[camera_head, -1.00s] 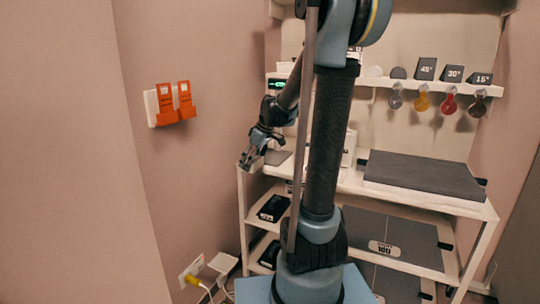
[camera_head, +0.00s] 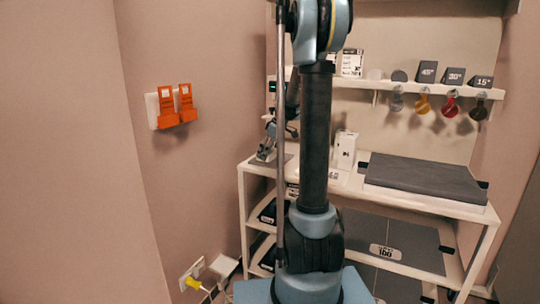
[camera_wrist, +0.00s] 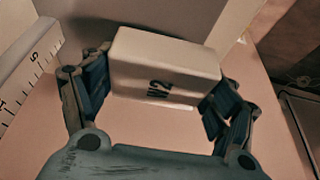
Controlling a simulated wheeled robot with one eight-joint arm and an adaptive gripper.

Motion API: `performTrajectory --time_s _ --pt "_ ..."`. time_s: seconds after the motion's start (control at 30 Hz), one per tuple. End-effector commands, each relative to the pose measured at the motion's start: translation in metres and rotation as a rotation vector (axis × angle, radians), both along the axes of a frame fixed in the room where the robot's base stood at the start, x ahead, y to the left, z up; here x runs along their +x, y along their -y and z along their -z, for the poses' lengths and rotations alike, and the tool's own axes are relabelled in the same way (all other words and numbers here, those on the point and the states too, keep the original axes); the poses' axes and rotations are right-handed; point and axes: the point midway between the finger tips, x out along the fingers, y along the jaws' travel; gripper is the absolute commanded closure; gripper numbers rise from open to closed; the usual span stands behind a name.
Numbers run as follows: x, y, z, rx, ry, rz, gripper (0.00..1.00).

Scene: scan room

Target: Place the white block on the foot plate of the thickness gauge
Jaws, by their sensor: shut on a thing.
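The white block (camera_wrist: 165,68), marked W2, sits between the two fingers of my gripper (camera_wrist: 155,98) in the wrist view. The gripper is shut on it. In the head view my gripper (camera_head: 265,154) is at the left end of the white table, above or beside a dark flat plate (camera_head: 284,159); I cannot tell whether they touch. A white strip with scale marks and numbers (camera_wrist: 28,72) stands left of the block in the wrist view and looks like part of the thickness gauge. I cannot make out the foot plate for certain.
A white upright box (camera_head: 345,150) stands on the table (camera_head: 330,181), right of my gripper. A thick grey slab (camera_head: 425,178) covers the table's right part. A wall shelf (camera_head: 440,88) holds angle blocks, with several coloured discs hanging below. Orange holders (camera_head: 175,105) are on the left wall.

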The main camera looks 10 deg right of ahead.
Motion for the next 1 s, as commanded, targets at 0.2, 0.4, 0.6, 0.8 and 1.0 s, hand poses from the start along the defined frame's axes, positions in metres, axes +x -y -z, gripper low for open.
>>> performTrajectory --time_s 0.2,0.4,0.6,0.8,1.0 --pt "0.025 0.015 0.0 0.001 0.001 0.002 0.52" --pt "0.03 0.018 0.015 0.001 0.001 0.0 0.52" --pt "0.03 0.017 0.015 0.0 0.0 0.0 0.52" --pt "0.03 0.017 0.017 0.0 0.0 -0.001 0.05" --pt "0.03 0.016 0.017 0.0 0.0 -0.001 0.01"
